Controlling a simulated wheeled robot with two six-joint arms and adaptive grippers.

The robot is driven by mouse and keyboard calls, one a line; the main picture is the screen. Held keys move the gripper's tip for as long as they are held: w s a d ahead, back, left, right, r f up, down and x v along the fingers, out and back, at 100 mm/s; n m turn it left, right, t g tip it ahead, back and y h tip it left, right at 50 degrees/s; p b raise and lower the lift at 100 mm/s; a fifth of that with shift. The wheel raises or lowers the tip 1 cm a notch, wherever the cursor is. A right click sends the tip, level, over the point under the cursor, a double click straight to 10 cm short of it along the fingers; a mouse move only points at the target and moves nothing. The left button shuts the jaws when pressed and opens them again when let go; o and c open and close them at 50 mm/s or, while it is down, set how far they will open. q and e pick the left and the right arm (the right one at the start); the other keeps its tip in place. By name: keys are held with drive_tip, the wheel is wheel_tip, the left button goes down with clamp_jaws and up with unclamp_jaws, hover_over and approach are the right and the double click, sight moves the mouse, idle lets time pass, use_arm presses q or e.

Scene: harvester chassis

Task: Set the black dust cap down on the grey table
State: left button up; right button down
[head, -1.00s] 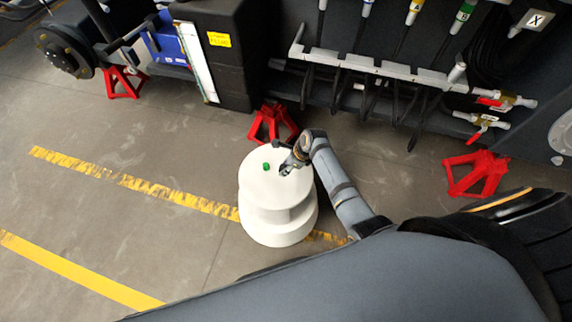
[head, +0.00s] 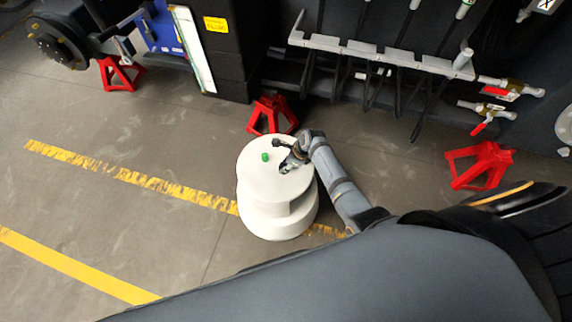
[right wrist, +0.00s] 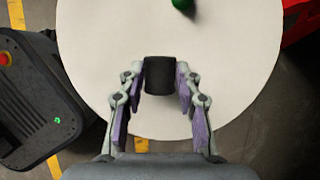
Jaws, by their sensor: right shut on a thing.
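The black dust cap (right wrist: 159,76) is a short dark cylinder between the fingertips of my right gripper (right wrist: 160,84) in the right wrist view. The gripper is shut on its sides. In the head view my right gripper (head: 285,158) is over the right part of a round, off-white table top (head: 262,182), and the cap is hard to make out there. The table top also fills much of the right wrist view (right wrist: 100,40). I cannot tell whether the cap touches it. My left gripper is in neither view.
A small green cap (head: 265,157) is on the table top, ahead of the black one in the right wrist view (right wrist: 183,4). Red stands (head: 271,115) and the chassis with a grey hose rack (head: 380,54) are behind the table. The table's left part is clear.

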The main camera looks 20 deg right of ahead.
drive_tip(key=shift+f, duration=0.15)
drive_tip(key=c, duration=0.8)
unclamp_jaws()
drive_tip(key=shift+c, duration=0.2)
drive_tip(key=v, duration=1.2)
